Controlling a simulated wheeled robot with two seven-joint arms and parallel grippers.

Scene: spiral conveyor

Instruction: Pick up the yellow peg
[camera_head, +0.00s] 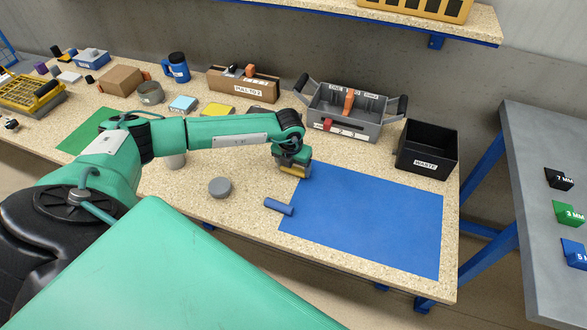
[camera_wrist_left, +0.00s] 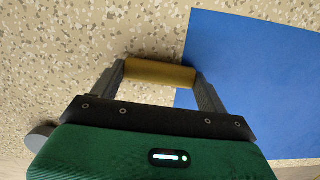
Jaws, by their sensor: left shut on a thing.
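The yellow peg (camera_wrist_left: 160,73) lies crosswise between the two grey fingers in the left wrist view, one finger at each end. My left gripper (camera_wrist_left: 161,76) is shut on it. In the head view my left gripper (camera_head: 295,170) points down at the back left corner of the blue mat (camera_head: 365,220), and a yellow strip of the peg shows at its tip. I cannot tell whether the peg touches the table or is held slightly above it. My right gripper is not in view.
A blue peg (camera_head: 279,206) lies on the mat's left edge. A grey round piece (camera_head: 220,187) stands left of it. A grey tote (camera_head: 345,121) and a black waste bin (camera_head: 427,150) stand behind the mat. Most of the mat is clear.

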